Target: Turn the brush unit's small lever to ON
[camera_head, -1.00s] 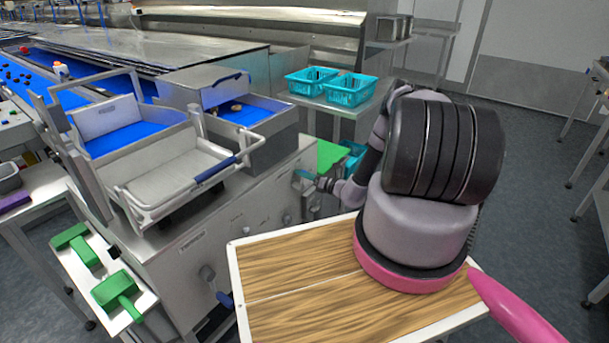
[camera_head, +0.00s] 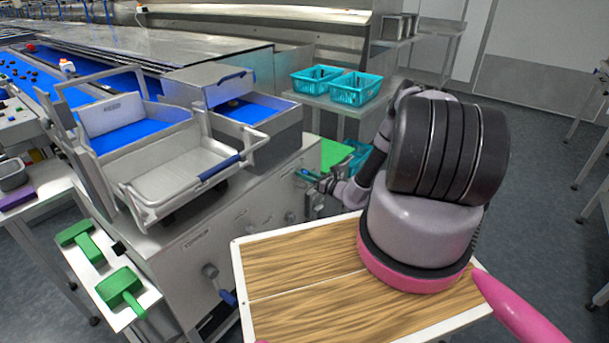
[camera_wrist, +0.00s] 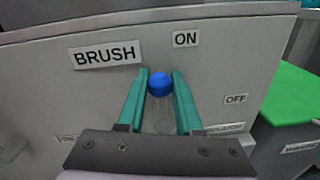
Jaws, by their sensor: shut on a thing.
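The brush unit's small lever has a blue knob (camera_wrist: 160,83) and a pale grey stem (camera_wrist: 160,115) below it in the wrist view. My gripper (camera_wrist: 159,75) has its teal fingers on both sides of the knob and is shut on the lever. The knob lies below and left of the ON label (camera_wrist: 185,39) and left of the OFF label (camera_wrist: 235,99). The BRUSH label (camera_wrist: 104,54) is to its upper left. The stem's lower end is hidden by my gripper's body. In the head view my gripper (camera_head: 308,176) is small at the cabinet's right end.
The steel cabinet (camera_head: 255,215) carries a tilted tray (camera_head: 165,180) on top. A lower blue-handled lever (camera_head: 226,297) sticks out of its front. A green surface (camera_head: 333,153) and teal baskets (camera_head: 356,89) lie behind my arm. Green tools rest on a white side shelf (camera_head: 95,275).

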